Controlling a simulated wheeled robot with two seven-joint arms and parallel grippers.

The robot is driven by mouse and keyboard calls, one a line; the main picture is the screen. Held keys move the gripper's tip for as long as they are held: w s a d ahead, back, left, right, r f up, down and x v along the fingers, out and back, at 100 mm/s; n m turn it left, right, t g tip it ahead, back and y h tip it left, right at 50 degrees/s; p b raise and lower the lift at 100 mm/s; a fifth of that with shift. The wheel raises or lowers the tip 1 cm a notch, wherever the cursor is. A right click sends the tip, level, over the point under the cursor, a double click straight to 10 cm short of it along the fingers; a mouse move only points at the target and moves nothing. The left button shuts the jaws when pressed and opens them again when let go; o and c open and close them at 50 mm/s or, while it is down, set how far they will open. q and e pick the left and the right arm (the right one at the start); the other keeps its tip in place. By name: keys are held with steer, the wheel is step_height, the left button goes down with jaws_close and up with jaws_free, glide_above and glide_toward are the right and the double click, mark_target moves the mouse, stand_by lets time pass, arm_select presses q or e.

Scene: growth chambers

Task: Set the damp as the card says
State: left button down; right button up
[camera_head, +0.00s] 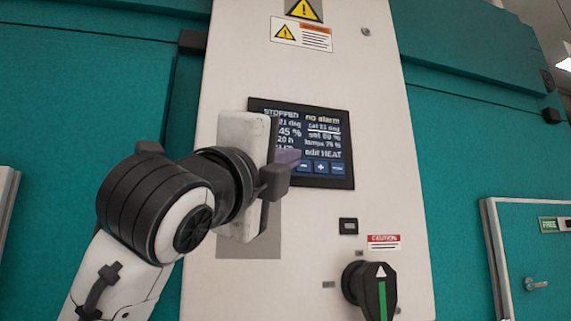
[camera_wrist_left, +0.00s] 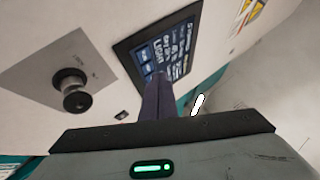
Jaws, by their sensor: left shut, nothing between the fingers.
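The control screen (camera_head: 330,132) is set in a white panel (camera_head: 370,90). It reads "STOPPED", "no alarm", about 45 %, a damp setting that looks like 60 %, lamps about 76 % and "edit HEAT"; the temperature setting is underlined. Minus, plus and a third button (camera_head: 337,168) line its bottom edge. My left gripper (camera_head: 287,160) is shut and empty, its fingertips in front of the screen's lower left, covering some text. Contact cannot be told. The screen also shows in the left wrist view (camera_wrist_left: 180,50), beyond the fingers (camera_wrist_left: 158,98). I see no card or right gripper.
A grey plate (camera_head: 235,246) below the screen is partly hidden by my arm; the wrist view shows a black knob (camera_wrist_left: 76,95) on it. A black rotary switch (camera_head: 373,288) with a green stripe sits lower right. A door marked "FREE" (camera_head: 548,225) stands at right.

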arm_select(q)
steer(key=shift+w, duration=0.1)
stand_by(0.3)
steer(key=shift+w+a, duration=0.15)
steer(key=shift+w, duration=0.15)
steer(key=shift+w+a, duration=0.1)
steer(key=shift+w, duration=0.2)
stand_by(0.8)
steer(key=shift+s, duration=0.1)
steer(key=shift+s+d, duration=0.2)
steer(key=shift+s, duration=0.4)
steer(key=s, duration=0.1)
steer(key=s+d+b, duration=0.1)
steer(key=s, duration=0.2)
steer(key=shift+s+d, duration=0.3)
steer(key=shift+s, duration=0.1)
stand_by(1.1)
